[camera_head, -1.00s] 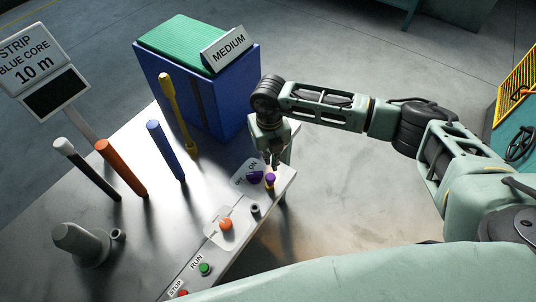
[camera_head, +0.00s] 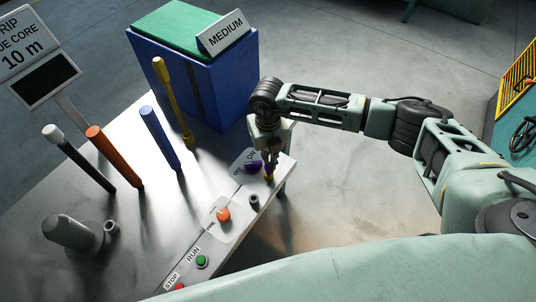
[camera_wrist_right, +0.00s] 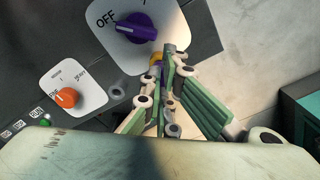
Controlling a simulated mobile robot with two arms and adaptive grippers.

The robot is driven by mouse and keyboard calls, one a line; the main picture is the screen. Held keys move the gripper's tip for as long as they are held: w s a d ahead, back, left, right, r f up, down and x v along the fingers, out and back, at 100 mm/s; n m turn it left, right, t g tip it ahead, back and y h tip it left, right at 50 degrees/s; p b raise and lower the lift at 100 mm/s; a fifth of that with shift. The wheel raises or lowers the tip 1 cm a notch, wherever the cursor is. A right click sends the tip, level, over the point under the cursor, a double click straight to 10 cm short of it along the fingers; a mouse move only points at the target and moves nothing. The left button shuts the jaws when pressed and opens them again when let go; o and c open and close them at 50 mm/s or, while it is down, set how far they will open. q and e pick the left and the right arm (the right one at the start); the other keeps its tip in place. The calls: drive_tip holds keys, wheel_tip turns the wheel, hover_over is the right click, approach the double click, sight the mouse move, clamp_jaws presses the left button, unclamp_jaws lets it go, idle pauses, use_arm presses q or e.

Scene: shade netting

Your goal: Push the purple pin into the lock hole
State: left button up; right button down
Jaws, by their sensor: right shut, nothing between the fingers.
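The purple pin (camera_head: 269,172) stands at the right end of the grey control strip, beside the purple OFF/ON knob (camera_head: 252,167). A yellow collar (camera_head: 269,178) is around its base. My right gripper (camera_head: 270,162) is shut and empty, pointing down with its tips at the pin's top; I cannot tell whether they touch. In the right wrist view the closed fingers (camera_wrist_right: 168,62) cover most of the pin, and part of the yellow collar (camera_wrist_right: 156,59) shows beside them. The hole itself is hidden. My left gripper is not in view.
A short grey post (camera_head: 254,202), an orange knob (camera_head: 223,215) and a green RUN button (camera_head: 202,261) line the strip. Several coloured rods stand upright on the table, including a blue one (camera_head: 160,138). The blue box (camera_head: 190,85) stands behind. Floor right of the table is clear.

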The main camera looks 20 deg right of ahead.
drive_tip(key=shift+f+b, duration=0.75)
drive_tip(key=shift+f, duration=0.15)
drive_tip(key=shift+r, duration=0.1)
